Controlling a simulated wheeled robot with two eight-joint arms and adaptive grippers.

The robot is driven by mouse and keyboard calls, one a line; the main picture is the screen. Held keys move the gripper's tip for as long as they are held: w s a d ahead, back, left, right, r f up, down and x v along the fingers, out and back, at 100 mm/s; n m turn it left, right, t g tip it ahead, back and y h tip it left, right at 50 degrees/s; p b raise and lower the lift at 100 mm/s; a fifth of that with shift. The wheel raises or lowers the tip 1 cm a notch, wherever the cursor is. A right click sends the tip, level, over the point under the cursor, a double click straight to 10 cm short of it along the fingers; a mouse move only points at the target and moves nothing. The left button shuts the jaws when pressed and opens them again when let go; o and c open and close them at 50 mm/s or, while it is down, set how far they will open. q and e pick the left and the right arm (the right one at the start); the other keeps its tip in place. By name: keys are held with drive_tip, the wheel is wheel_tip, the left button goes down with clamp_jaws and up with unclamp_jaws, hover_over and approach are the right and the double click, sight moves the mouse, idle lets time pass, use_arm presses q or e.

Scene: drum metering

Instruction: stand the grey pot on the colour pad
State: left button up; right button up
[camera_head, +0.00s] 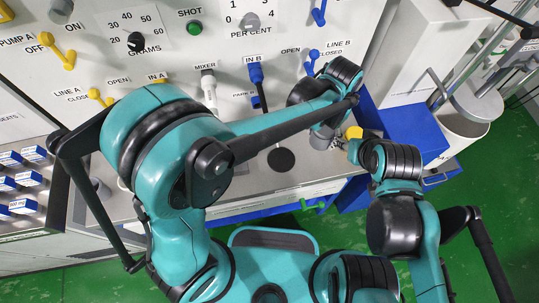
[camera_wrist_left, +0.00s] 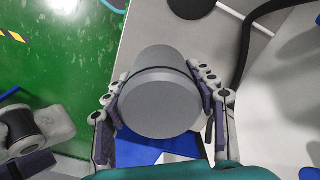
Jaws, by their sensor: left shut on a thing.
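My left gripper (camera_wrist_left: 160,108) is shut on the grey pot (camera_wrist_left: 160,105), with one finger on each side of it. The pot also shows in the head view as a small grey shape (camera_head: 321,139) beneath my left wrist, over the counter near its right end. The gripper's fingers are mostly hidden there by the wrist. A dark round disc (camera_head: 281,159) lies on the counter to the left of the pot. I cannot tell whether this disc is the colour pad.
The white panel (camera_head: 215,62) with knobs and levers rises behind the counter. A white bin (camera_head: 462,128) stands at the right. A rack of blue-labelled boxes (camera_head: 25,180) is at the left.

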use_arm(q)
drive_tip(key=a+f+b, duration=0.1)
drive_tip(key=a+f, duration=0.1)
drive_tip(key=a, duration=0.1)
drive_tip(key=s+a+f+b, duration=0.1)
drive_tip(key=a+f, duration=0.1)
drive_tip(key=a, duration=0.2)
drive_tip(key=s+a+f+b, duration=0.1)
drive_tip(key=a+f, duration=0.2)
drive_tip(key=a, duration=0.1)
drive_tip(key=shift+a+b, duration=0.1)
drive_tip(key=shift+b, duration=0.25)
drive_tip(key=shift+f+b, duration=1)
drive_tip(key=shift+f, duration=0.95)
drive_tip(key=shift+f, duration=0.15)
drive_tip(key=o, duration=1.3)
drive_tip(key=shift+o, duration=0.2)
wheel_tip(320, 180, up, 12)
drive_tip(key=p, duration=0.4)
drive_tip(key=shift+r+p, duration=0.2)
drive_tip(key=shift+p, duration=0.2)
